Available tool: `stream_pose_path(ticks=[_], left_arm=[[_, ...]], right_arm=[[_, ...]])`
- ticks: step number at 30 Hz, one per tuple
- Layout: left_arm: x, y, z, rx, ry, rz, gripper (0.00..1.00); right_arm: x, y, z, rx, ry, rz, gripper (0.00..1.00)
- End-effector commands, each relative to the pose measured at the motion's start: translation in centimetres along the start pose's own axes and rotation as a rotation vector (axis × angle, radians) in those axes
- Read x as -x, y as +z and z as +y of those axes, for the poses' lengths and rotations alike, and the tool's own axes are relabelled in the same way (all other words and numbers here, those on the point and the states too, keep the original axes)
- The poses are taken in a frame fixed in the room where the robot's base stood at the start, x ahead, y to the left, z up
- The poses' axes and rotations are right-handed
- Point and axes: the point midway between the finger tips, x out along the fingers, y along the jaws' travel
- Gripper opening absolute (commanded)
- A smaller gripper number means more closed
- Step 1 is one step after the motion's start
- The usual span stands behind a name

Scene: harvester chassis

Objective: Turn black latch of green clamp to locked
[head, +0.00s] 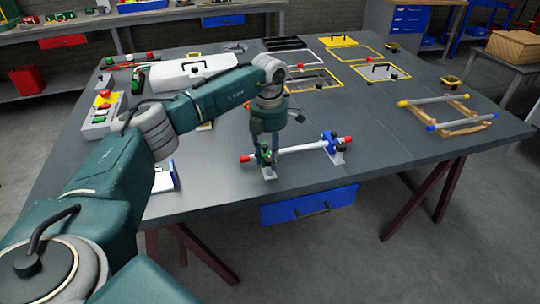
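The green clamp (264,155) stands on the grey table near its front edge, at the left end of a light-coloured bar (302,148) with red ends. Its black latch is too small and too covered to make out, so I cannot tell its position. My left gripper (275,148) points down right at the green clamp, overlapping it in the head view. Its fingers look narrow and dark, and I cannot tell whether they touch the latch or are open or shut. A blue clamp (330,142) holds the bar's right end. My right gripper is not in view.
A control box (101,118) with a red button stands at the left. A white case (192,73) lies behind my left arm. Yellow-edged frames (375,72) lie at the back, and a wooden rack with rods (455,120) at the right. The table right of the blue clamp is clear.

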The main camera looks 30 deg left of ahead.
Motion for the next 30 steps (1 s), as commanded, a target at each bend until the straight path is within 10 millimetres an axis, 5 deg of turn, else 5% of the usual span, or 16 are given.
stream_pose_path(ticks=[13,30], left_arm=[[0.8,0.1,0.1,0.003,0.003,-0.004,0.46],[11.0,-0.2,0.1,0.003,0.001,-0.002,0.46]], right_arm=[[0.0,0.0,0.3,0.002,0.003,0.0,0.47],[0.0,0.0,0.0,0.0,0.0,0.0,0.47]])
